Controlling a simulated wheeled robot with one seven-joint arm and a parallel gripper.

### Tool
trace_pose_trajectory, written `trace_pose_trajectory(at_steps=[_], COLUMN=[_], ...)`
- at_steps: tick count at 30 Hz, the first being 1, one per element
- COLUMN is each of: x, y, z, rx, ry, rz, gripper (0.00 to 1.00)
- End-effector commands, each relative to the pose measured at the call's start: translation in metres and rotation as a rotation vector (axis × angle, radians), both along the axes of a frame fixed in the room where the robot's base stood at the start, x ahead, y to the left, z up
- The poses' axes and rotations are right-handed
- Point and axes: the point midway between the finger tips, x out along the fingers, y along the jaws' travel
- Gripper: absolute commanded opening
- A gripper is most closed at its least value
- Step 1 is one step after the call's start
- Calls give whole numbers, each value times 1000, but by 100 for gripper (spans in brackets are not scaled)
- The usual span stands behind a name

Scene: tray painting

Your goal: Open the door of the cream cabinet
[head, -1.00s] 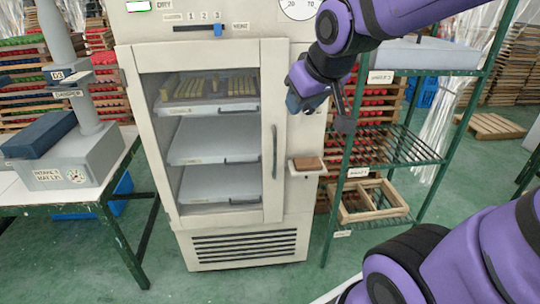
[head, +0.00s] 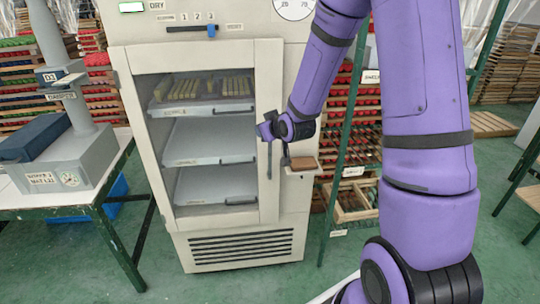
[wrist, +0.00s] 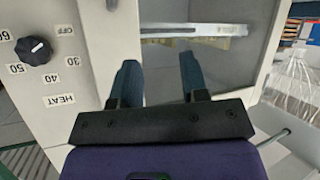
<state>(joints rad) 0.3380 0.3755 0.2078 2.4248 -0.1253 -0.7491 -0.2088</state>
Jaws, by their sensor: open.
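The cream cabinet (head: 110,30) stands in the middle of the head view, with its glazed door (head: 258,75) shut. The dark upright handle (head: 269,165) is on the right side of the door frame. My gripper (head: 263,131) is in front of the door's right edge, near the handle's upper end. I cannot tell whether it touches the handle. In the wrist view my gripper (wrist: 160,65) has its two dark fingers apart, with nothing seen between them but the cabinet front behind.
A small shelf with a brown block (head: 303,163) juts out right of the handle. A green rack (head: 340,150) stands to the right. A table (head: 95,200) with a grey machine stands at the left. A dial (wrist: 35,50) marked HEAT shows in the wrist view. Green floor in front is clear.

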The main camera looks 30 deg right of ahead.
Motion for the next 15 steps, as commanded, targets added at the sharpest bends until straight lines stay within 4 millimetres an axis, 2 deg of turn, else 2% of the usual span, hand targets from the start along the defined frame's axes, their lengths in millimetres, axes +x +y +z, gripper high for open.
trace_pose_trajectory(at_steps=[1, 7, 15], x=[4, 16, 13], y=[-4, -14, -30], z=[-16, -60, -117], rx=[11, 40, 86], ry=[-18, -129, -286], rz=[-3, -17, -78], gripper=[41, 41, 41])
